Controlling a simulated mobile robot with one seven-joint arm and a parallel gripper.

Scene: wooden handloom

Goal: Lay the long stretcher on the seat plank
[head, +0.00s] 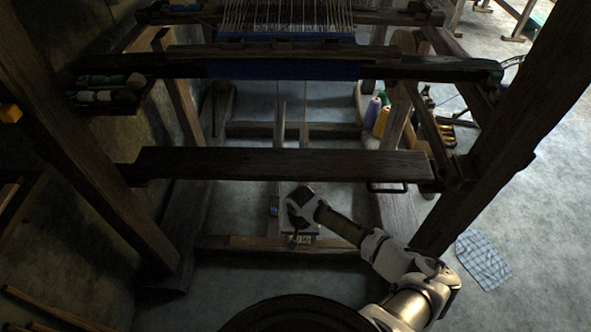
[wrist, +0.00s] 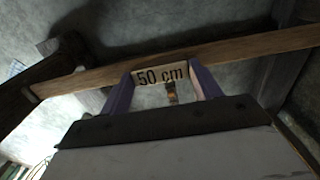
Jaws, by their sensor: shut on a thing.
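The seat plank (head: 285,163) is a dark, wide board lying across the loom, and its visible top looks bare. The long stretcher (head: 262,243) is a lighter wooden bar, below and nearer than the plank in the head view. A pale "50 cm" label shows on it in the wrist view, where the stretcher (wrist: 235,51) crosses the frame at a slant. My gripper (wrist: 162,80) is shut on the stretcher at the label, with a purple finger on each side. In the head view my gripper (head: 299,239) partly hides the bar. I cannot tell whether the bar touches anything below.
Dark loom posts stand left (head: 85,150) and right (head: 500,140). Beyond the plank is a beam with blue cloth (head: 310,70). Thread cones (head: 381,121) stand at the right. A checked cloth (head: 483,259) lies on the floor. The grey floor (head: 345,195) shows between plank and stretcher.

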